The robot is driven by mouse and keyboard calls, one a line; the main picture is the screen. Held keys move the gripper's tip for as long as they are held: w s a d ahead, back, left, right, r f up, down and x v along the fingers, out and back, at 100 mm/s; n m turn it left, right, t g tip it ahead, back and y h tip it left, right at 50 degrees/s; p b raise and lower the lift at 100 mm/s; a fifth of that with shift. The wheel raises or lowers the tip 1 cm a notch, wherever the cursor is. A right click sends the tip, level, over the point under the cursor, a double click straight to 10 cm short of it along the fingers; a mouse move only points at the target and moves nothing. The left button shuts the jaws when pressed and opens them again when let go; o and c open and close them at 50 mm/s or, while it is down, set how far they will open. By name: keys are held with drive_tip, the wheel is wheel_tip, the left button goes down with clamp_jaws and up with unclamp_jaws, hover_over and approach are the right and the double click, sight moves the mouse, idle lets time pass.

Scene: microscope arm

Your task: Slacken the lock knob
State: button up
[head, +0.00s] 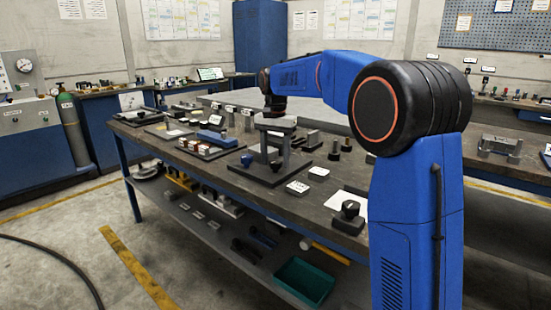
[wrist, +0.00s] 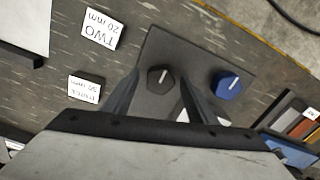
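In the wrist view, a dark hexagonal knob (wrist: 160,80) with a pale pointer line and a blue knob (wrist: 229,85) with a pale line sit on a dark base plate (wrist: 190,50). I cannot tell from any marking which is the lock knob. My gripper (wrist: 161,77) is open, with its two fingers on either side of the dark knob in the picture; I see no clear contact. My gripper is only partly seen there, above the stand.
Cards marked TWO 20 mm (wrist: 102,29) and 30 mm (wrist: 86,88) lie beside the plate. On the bench (head: 225,178), a tray of blocks (head: 205,150) stands left of the stand, and a black knob on a block (head: 350,210) stands at the front right.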

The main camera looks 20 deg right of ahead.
drive_tip(key=c, duration=0.9)
drive_tip(key=shift+n, duration=0.4)
drive_tip(key=n, duration=0.2)
drive_tip(key=shift+n, duration=0.4)
drive_tip(key=n, duration=0.4)
drive_tip(key=shift+n, duration=0.3)
drive_tip(key=n, duration=0.3)
drive_tip(key=shift+n, duration=2.2)
